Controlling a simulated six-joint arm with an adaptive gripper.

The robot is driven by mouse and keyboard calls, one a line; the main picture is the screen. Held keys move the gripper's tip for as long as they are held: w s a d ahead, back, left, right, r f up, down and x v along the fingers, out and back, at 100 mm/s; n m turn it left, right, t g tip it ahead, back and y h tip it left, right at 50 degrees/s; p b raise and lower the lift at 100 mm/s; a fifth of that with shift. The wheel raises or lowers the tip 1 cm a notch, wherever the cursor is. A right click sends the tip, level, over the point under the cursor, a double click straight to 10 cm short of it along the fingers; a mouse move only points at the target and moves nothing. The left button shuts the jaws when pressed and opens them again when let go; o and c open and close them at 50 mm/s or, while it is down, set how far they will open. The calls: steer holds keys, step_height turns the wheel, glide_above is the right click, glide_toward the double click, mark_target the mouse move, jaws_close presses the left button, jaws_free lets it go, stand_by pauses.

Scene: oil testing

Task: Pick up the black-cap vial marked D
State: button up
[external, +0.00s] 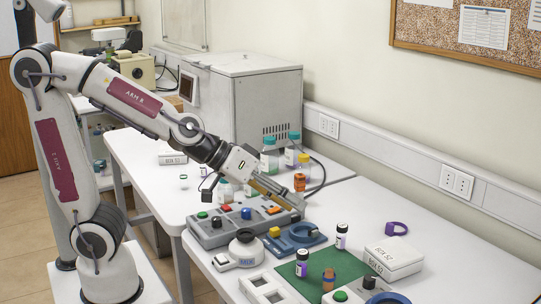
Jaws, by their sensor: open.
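My gripper (297,207) is open, above the back part of the front table, over the grey control panel area. The letters on the vials are too small to read, so I cannot tell which is D. My gripper is apart from all of them.
A blue device (293,239), a white round device (245,251) and a white frame (268,291) stand left of the mat. Bottles (270,157) stand behind the gripper.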

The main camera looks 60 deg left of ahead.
steer(key=w+d+f+n+t, duration=0.1)
steer(key=w+d+f+n, duration=0.15)
steer(key=d, duration=0.25)
steer(key=n+t+y, duration=0.1)
steer(key=t+y, duration=0.2)
steer(key=y, duration=0.7)
glide_toward(302, 264)
steer(key=shift+w+d+r, duration=0.15)
steer(key=shift+w+r, duration=0.15)
steer(key=shift+w, duration=0.4)
steer(key=shift+s+a, duration=0.25)
steer(key=shift+s, duration=0.1)
steer(key=shift+w+f, duration=0.1)
steer(key=shift+x, duration=1.2)
steer(key=shift+a, duration=0.1)
